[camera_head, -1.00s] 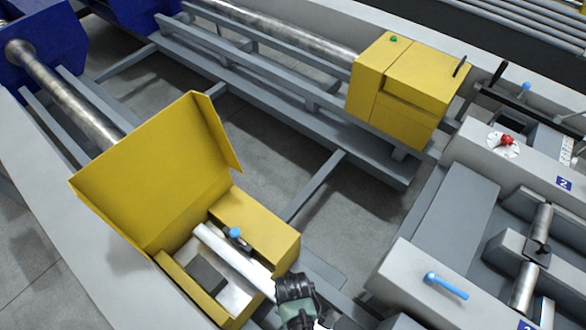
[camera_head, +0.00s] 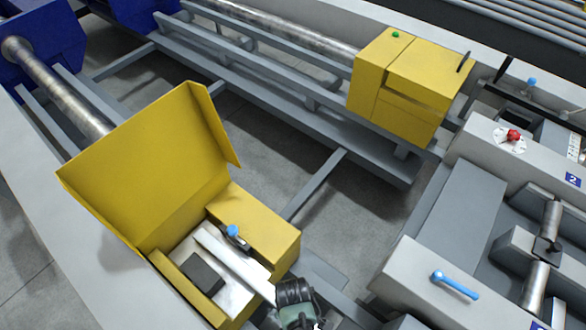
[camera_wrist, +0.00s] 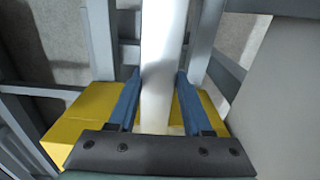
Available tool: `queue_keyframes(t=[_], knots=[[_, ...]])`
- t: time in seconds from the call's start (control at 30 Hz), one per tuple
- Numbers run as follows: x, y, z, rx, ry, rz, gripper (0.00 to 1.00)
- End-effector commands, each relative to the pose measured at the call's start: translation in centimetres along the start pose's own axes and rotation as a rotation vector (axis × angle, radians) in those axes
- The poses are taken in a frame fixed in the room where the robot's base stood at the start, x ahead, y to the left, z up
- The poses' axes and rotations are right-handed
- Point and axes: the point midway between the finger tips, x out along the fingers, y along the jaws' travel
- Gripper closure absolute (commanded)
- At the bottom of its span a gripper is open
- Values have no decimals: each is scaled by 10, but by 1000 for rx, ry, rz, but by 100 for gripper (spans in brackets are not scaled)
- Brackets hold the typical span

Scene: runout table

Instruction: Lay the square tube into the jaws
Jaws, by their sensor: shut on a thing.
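The square tube (camera_head: 236,265) is a pale, straight bar slanting across the open yellow box at the lower middle of the head view. My gripper (camera_head: 282,296) is at the box's lower right edge, shut on the tube's near end. In the wrist view the tube (camera_wrist: 162,45) runs straight away between the two blue fingers (camera_wrist: 156,85). The jaws in the box show as a dark block (camera_head: 203,274) left of the tube and a blue-knobbed part (camera_head: 234,233) right of it. I cannot tell whether the tube touches the bed.
The box's yellow lid (camera_head: 150,175) stands raised at the left. A second yellow box (camera_head: 410,88), closed, is at the upper right. Grey housings with a blue lever (camera_head: 455,285) and a red knob (camera_head: 513,135) fill the right side. Grey rails cross the gap between.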

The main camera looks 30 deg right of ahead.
Motion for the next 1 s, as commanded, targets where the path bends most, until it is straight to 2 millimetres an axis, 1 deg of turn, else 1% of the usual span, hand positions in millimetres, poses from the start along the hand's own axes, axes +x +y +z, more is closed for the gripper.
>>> queue_keyframes(t=[0.03,0.07,0.2,0.23,0.53,0.67,0.77,1.0], knots=[[-1,1,-2,0,3,2,100],[-1,1,-2,0,3,2,45],[-1,1,-1,0,2,2,20],[-1,1,-1,0,2,2,15],[0,-1,1,0,-2,-2,15],[-9,0,1,0,0,0,15],[-24,0,0,0,2,1,15],[-73,0,-1,0,3,2,15]])
